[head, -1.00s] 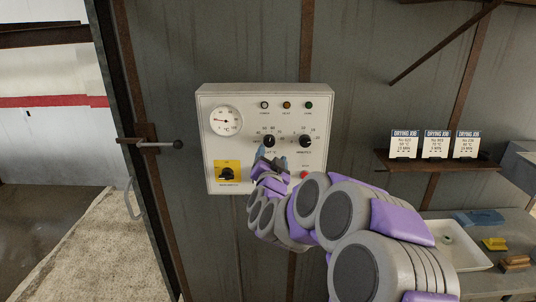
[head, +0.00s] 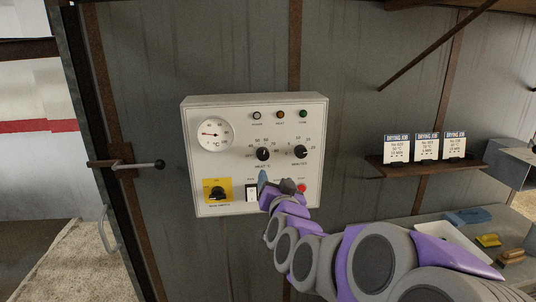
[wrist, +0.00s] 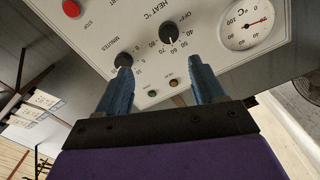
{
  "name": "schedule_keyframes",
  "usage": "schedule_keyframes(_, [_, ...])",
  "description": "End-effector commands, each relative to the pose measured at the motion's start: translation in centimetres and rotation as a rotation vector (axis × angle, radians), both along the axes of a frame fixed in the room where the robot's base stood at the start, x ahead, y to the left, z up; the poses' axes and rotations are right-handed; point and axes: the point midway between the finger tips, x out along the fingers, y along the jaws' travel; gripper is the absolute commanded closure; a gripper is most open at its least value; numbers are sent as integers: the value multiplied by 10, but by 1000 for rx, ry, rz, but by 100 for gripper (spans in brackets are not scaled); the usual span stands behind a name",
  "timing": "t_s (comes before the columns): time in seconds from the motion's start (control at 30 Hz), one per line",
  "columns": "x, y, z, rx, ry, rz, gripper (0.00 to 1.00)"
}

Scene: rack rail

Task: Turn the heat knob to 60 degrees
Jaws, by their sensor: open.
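The heat knob (head: 263,154) is a round black knob on the pale control box (head: 190,160), with a printed scale above it. In the wrist view the heat knob (wrist: 168,33) appears turned over, with numbers around it; I cannot read its setting surely. My gripper (head: 276,177) is just below and slightly right of the heat knob in the head view. In the wrist view my gripper (wrist: 160,64) has its two blue fingers apart with nothing between them. The heat knob shows beyond the gap between the fingertips, apart from them.
The black minutes knob (head: 300,151) is right of the heat knob. Also on the box are a dial gauge (head: 215,134), a yellow-backed main switch (head: 217,193), a white switch (head: 251,193) and a red stop button (head: 301,188). Job cards (head: 427,146) stand on a shelf at right.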

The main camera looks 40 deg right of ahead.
Motion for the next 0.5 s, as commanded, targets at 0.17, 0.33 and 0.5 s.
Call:
schedule_keyframes(0.17, [14, 1, 5, -5, 5, 4, 31])
schedule_keyframes(0.33, [24, -10, 5, 0, 3, 4, 31])
schedule_keyframes(0.5, [42, -27, 0, 1, -2, 1, 31])
